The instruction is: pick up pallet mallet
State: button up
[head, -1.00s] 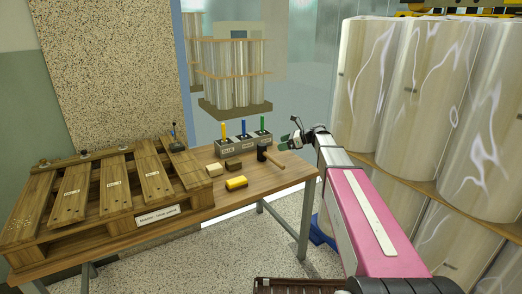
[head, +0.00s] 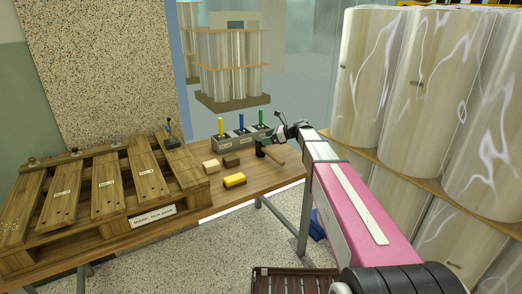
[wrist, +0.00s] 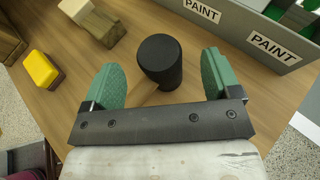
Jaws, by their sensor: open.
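The mallet has a black cylindrical head and a light wooden handle. In the wrist view its black head (wrist: 160,60) stands between the two green fingers of my gripper (wrist: 160,83), with room on both sides. Its handle runs back from the head and is mostly hidden behind the gripper's dark bar. In the head view the mallet's handle (head: 276,157) lies near the right end of the wooden workbench (head: 255,182). My gripper (head: 264,143) is open around the mallet head, which it partly covers in that view.
A grey paint holder (head: 240,139) with yellow, blue and green handles stands just behind the mallet. A slatted wooden pallet (head: 192,201) fills the bench's left. Tall wrapped cylinders (head: 430,80) stand at right.

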jog(key=x, duration=0.3)
jog(key=shift+a+f, duration=0.2)
jog(key=shift+a, duration=0.15)
jog(key=c, duration=1.2)
jog(key=shift+r, duration=0.15)
notch_tip(320, 180, up, 4)
jog(key=shift+r, duration=0.1)
jog(key=a+r, duration=0.2)
jog(key=a, duration=0.2)
jog(key=a+r, duration=0.2)
jog(key=a, duration=0.1)
jog(key=a+r, duration=0.2)
jog(key=a, duration=0.2)
jog(key=shift+s+a+r, duration=0.25)
jog(key=shift+s+a, duration=0.1)
